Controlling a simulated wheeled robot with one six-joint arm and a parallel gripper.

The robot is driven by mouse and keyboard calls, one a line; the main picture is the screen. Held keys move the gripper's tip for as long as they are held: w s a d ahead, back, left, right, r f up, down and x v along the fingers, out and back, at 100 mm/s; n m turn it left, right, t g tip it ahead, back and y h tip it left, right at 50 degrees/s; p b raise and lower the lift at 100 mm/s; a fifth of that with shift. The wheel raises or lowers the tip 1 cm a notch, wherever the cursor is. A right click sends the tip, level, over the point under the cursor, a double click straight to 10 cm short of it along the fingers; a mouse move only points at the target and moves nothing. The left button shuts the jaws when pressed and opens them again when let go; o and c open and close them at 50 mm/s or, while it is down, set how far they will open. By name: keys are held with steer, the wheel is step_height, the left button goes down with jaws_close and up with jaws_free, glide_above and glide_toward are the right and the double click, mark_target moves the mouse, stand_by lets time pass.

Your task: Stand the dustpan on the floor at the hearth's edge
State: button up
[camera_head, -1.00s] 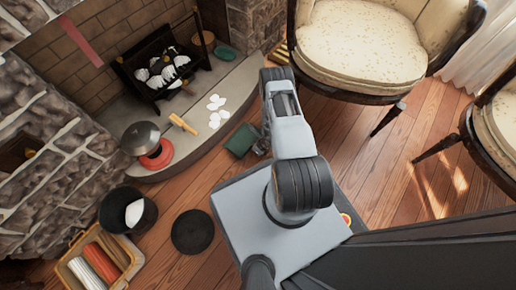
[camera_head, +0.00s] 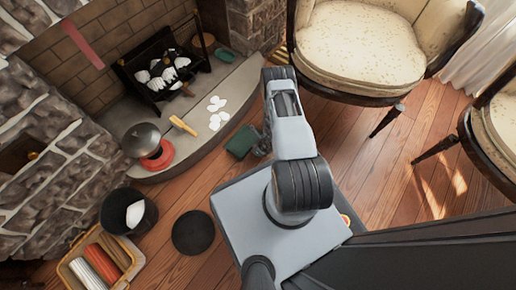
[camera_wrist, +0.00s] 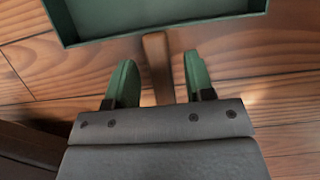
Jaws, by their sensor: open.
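The green dustpan (camera_head: 242,141) lies on the wooden floor just off the hearth's curved edge, left of my arm in the head view. In the wrist view its green pan (camera_wrist: 160,20) is cut off by the top of the picture. Its wooden handle (camera_wrist: 156,55) points toward my gripper (camera_wrist: 160,78). My gripper is open, with one green finger on each side of the handle and visible gaps at both sides. In the head view my arm mostly hides the gripper. The grey stone hearth (camera_head: 193,140) spreads in front of the fireplace.
On the hearth are a fire basket (camera_head: 160,72), a lidded pot on a red base (camera_head: 160,157), a wooden-handled brush (camera_head: 183,126) and white pieces (camera_head: 216,110). A black bucket (camera_head: 118,217), dark disc (camera_head: 193,231) and crate (camera_head: 72,272) stand left. An armchair (camera_head: 350,50) is right.

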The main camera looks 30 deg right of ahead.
steer(key=p+v, duration=0.4)
steer(key=v, duration=0.6)
steer(key=w+a+r+n+t+y, duration=0.15)
steer(key=w+r+n, duration=0.3)
steer(key=r, duration=0.45)
steer(key=w+a+r+n+t+y, duration=0.1)
steer(key=w+a+r+n+y, duration=0.2)
steer(key=w+r, duration=0.45)
steer(key=s+a+r+n+g, duration=0.1)
steer(key=a+r+n, duration=0.35)
steer(key=r, duration=0.45)
steer(key=s+a+r+n+g, duration=0.25)
steer(key=r+n, duration=0.25)
steer(key=r, duration=0.3)
steer(key=s+d+r+n+h, duration=0.1)
steer(key=s+r+n+h, duration=0.5)
steer(key=s+r+n, duration=0.8)
step_height(320, 180, up, 3)
steer(key=shift+s+d+f, duration=0.2)
steer(key=shift+d, duration=0.15)
